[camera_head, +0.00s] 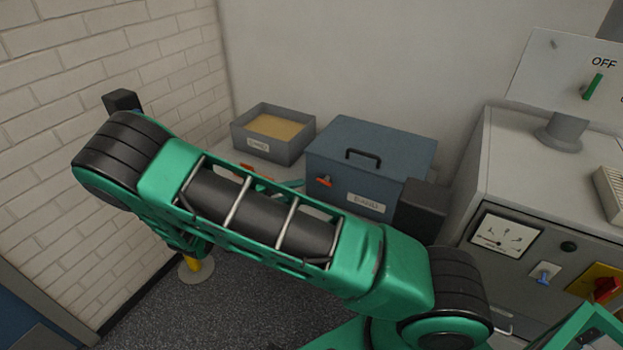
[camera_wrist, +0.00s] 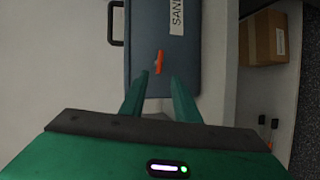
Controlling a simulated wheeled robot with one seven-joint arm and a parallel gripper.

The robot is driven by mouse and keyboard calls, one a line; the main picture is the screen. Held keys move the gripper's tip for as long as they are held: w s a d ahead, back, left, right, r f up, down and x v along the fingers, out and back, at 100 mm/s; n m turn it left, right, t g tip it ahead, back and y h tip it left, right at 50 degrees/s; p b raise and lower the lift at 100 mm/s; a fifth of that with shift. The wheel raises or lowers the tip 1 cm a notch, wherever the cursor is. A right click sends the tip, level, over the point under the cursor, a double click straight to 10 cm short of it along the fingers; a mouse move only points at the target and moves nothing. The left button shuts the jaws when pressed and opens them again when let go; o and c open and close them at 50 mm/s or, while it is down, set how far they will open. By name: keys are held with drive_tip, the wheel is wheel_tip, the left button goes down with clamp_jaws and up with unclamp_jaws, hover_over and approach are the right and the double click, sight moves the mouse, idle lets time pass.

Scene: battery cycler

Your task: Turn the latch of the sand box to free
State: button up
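The sand box is a closed blue box (camera_head: 345,155) with a black lid handle and a white label. It stands on a pale surface by the wall. Its orange latch (camera_head: 324,181) is on the front face, left of the label. In the wrist view the blue box (camera_wrist: 145,40) shows a label reading "SAN…", and the latch (camera_wrist: 159,62) is a short orange bar running lengthwise up the picture. My gripper (camera_wrist: 157,80) is open and empty, its green fingers either side of the latch's line, apparently just short of it. My arm hides most of the gripper in the head view.
An open grey box (camera_head: 272,132) of sand-coloured fill stands left of the blue box. A grey cabinet (camera_head: 505,210) with a meter and switches stands to the right. The wrist view shows a cardboard carton (camera_wrist: 262,38) on a shelf at right.

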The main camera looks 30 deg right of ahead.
sight(321, 182)
drive_tip(key=x, duration=1)
drive_tip(key=shift+f, duration=0.1)
clamp_jaws()
